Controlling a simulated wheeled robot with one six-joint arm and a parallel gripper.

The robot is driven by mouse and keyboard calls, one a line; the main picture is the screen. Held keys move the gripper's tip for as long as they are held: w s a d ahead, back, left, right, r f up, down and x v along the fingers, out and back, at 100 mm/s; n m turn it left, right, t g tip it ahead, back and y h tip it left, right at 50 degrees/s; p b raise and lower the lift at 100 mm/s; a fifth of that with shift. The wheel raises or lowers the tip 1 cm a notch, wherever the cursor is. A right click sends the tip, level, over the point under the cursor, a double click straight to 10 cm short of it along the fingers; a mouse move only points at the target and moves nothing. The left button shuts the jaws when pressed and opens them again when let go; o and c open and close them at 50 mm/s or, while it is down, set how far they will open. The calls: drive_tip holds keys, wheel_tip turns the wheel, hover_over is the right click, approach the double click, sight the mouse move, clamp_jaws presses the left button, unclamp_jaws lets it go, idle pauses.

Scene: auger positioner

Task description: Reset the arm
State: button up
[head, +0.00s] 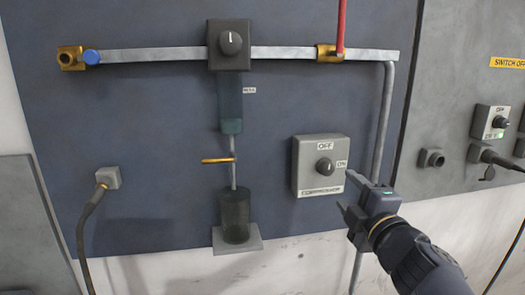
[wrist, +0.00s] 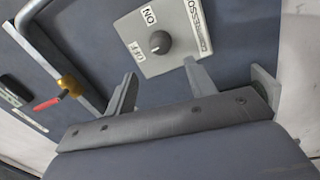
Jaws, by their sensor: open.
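My gripper (head: 352,195) is open and empty at the lower right of the blue-grey panel. In the head view its fingers are just to the right of a grey compressor switch box (head: 321,166) with a round black knob (head: 324,167) and OFF and ON labels. My arm comes in from the lower right. In the wrist view the two spread fingers (wrist: 160,85) show below the switch box (wrist: 172,28), with its knob (wrist: 160,42) above and between them. Nothing is between the fingers. I cannot tell how far they are from the box.
A grey pipe (head: 383,120) runs down right of the box, joined to a horizontal pipe (head: 160,54) with a red lever (head: 341,28). A right panel (head: 455,60) holds another switch (head: 490,122).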

sight(329, 170)
drive_tip(key=w, duration=0.3)
drive_tip(key=w+a+b, duration=0.1)
drive_tip(key=w, duration=0.2)
drive_tip(key=w+a+b, duration=0.1)
drive_tip(key=w, duration=0.2)
drive_tip(key=shift+w+r, duration=0.2)
drive_tip(key=shift+w, duration=0.2)
drive_tip(key=m+p, duration=0.1)
drive_tip(key=m, duration=0.2)
drive_tip(key=shift+s+r, duration=0.1)
drive_tip(key=m+p, duration=0.3)
drive_tip(key=m, duration=0.3)
drive_tip(key=shift+p, duration=0.3)
drive_tip(key=m+p, duration=0.4)
drive_tip(key=m, duration=0.2)
drive_tip(key=shift+r+h, duration=0.15)
drive_tip(key=shift+h, duration=0.25)
drive_tip(key=m+p, duration=0.2)
drive_tip(key=m, duration=0.1)
drive_tip(key=shift+d+f+p, duration=0.1)
drive_tip(key=shift+f+p, duration=0.1)
drive_tip(key=shift+p, duration=0.15)
drive_tip(key=shift+m, duration=0.3)
